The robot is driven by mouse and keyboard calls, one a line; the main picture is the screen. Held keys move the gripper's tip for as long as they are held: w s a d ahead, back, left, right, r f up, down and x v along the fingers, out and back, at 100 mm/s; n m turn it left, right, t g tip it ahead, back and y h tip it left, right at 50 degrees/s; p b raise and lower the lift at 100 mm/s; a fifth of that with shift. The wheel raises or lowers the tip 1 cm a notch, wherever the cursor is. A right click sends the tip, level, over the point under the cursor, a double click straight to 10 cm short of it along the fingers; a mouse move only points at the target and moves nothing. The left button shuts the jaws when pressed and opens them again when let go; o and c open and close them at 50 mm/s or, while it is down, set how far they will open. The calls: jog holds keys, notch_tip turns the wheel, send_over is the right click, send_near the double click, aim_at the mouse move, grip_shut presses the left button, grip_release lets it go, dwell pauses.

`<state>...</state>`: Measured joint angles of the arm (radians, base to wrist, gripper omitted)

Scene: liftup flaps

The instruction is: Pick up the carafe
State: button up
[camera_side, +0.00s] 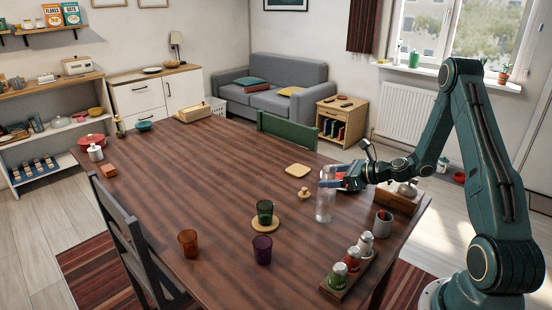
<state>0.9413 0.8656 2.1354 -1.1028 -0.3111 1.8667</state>
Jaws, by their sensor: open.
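The carafe (323,208) is a clear glass vessel. It stands upright on the dark wooden table, right of the middle of the side view. My gripper (331,179) comes in from the right at the height of the carafe's upper part. Its jaws are open, with the fingers pointing left at the carafe. The fingers overlap the glass in the picture; I cannot tell whether they touch it.
A small wooden knob-shaped piece (304,193) lies just left of the carafe. A green cup (265,213) stands on a round coaster; orange (188,243) and purple (262,249) cups are nearby. A rack of jars (348,269) stands in front. The table's middle (205,180) is clear.

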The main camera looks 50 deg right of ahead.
aim_at(330, 193)
jog(key=shift+f, duration=1.4)
jog(key=shift+f, duration=0.1)
jog(key=shift+f, duration=1.3)
jog(key=shift+w+a+f, duration=0.1)
jog(key=shift+w+f, duration=0.05)
jog(key=shift+f, duration=0.15)
jog(key=shift+x, duration=1.35)
jog(key=shift+r, duration=0.1)
jog(key=shift+c, duration=0.5)
jog(key=c, duration=1.2)
jog(key=shift+c, duration=0.2)
jog(key=shift+r, duration=0.4)
